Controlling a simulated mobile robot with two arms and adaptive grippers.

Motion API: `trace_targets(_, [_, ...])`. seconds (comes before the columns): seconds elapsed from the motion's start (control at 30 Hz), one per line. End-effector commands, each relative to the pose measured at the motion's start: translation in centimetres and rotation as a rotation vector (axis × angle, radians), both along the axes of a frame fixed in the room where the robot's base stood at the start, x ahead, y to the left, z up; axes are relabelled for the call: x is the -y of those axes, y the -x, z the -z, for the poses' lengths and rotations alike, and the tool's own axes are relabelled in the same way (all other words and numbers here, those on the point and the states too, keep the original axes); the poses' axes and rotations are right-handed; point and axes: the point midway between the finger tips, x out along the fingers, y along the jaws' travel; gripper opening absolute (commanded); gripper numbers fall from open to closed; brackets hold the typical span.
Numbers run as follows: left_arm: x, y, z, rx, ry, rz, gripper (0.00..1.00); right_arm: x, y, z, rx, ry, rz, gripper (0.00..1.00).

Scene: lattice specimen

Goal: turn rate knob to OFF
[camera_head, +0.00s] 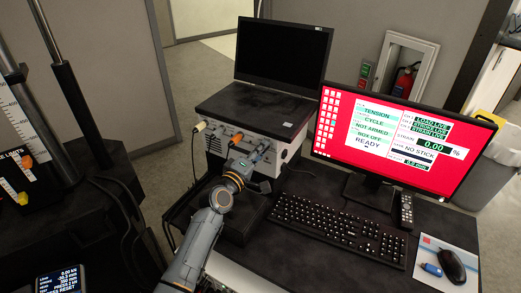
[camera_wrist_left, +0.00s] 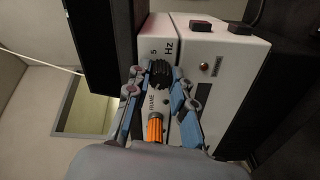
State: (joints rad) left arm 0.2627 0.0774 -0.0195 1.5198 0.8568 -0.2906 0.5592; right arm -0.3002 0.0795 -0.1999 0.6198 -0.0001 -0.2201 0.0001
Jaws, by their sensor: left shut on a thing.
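The white-fronted control box (camera_head: 283,155) stands on the desk under a dark screen; its panel (camera_wrist_left: 200,60) also shows in the wrist view. A black ribbed knob (camera_wrist_left: 160,73), which I take to be the rate knob, is on this panel by the marks "5" and "Hz". My left gripper (camera_head: 264,153) reaches the front of the box. In the wrist view its fingertips (camera_wrist_left: 157,75) are on either side of the black knob, shut on it. The knob's pointer and exact setting cannot be made out. My right gripper is not in view.
An orange part (camera_wrist_left: 154,128) is close to the fingers. Orange (camera_head: 237,138) and pale (camera_head: 200,126) plugs with cables stick out left of the gripper. A keyboard (camera_head: 340,228), a red-screen monitor (camera_head: 335,145) and a mouse (camera_head: 452,266) are to the right.

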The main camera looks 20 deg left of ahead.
Motion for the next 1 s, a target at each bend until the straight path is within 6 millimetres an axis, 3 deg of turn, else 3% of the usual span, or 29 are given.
trace_targets(0.7, [-0.12, -0.02, -0.05, -0.015, 0.077, -0.003, 0.00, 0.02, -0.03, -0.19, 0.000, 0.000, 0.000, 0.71])
trace_targets(0.73, [-0.12, -0.02, -0.05, -0.015, 0.077, -0.003, 0.25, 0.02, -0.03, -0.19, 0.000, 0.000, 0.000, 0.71])
trace_targets(0.83, [-0.10, -0.01, -0.04, -0.015, 0.076, -0.002, 0.45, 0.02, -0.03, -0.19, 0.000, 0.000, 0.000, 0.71])
trace_targets(1.0, [-0.08, -0.01, -0.02, -0.015, 0.075, -0.001, 0.46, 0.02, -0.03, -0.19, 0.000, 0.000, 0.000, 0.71])
